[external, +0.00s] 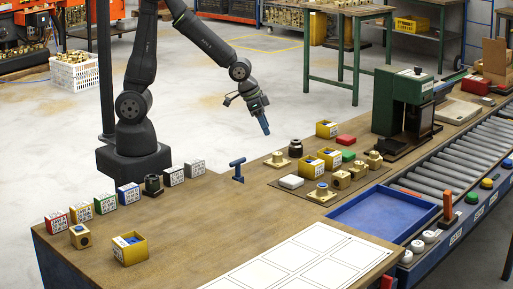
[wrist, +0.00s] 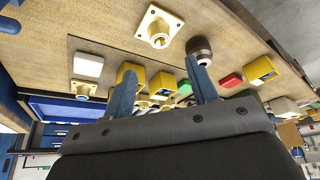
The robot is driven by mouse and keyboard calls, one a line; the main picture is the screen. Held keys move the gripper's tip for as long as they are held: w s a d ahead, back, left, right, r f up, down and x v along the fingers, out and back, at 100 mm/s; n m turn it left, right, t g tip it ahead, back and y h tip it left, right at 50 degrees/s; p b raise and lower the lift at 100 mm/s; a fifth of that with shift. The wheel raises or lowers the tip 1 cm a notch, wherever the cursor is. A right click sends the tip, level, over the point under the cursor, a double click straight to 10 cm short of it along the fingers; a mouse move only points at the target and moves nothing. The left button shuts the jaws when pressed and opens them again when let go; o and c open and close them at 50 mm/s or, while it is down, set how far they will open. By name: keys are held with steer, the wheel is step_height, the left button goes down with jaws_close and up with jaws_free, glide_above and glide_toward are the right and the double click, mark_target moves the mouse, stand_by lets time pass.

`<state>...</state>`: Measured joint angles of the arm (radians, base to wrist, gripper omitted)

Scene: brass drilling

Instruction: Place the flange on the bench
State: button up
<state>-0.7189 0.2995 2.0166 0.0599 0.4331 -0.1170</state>
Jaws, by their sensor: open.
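A brass flange (external: 277,160) with a square plate and a round boss stands on the wooden bench (external: 215,205). It also shows near the top of the wrist view (wrist: 159,27). A second similar flange (external: 322,193) sits nearer the blue tray and shows at the left in the wrist view (wrist: 84,90). My gripper (external: 265,126) is in the air above the back edge of the bench, beyond the first flange. In the wrist view its blue fingers (wrist: 161,88) are apart, with nothing held between them.
A dark round part (external: 295,148) stands beside the first flange. Yellow bins (external: 312,168), brass blocks and red, green and white boxes crowd the mat nearby. A blue T-shaped stand (external: 238,170) is to the left. A blue tray (external: 385,212) and roller conveyor lie right.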

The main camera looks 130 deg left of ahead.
mark_target(277, 153)
steer(key=shift+v, duration=0.85)
steer(key=shift+f, duration=0.1)
steer(key=x, duration=1.2)
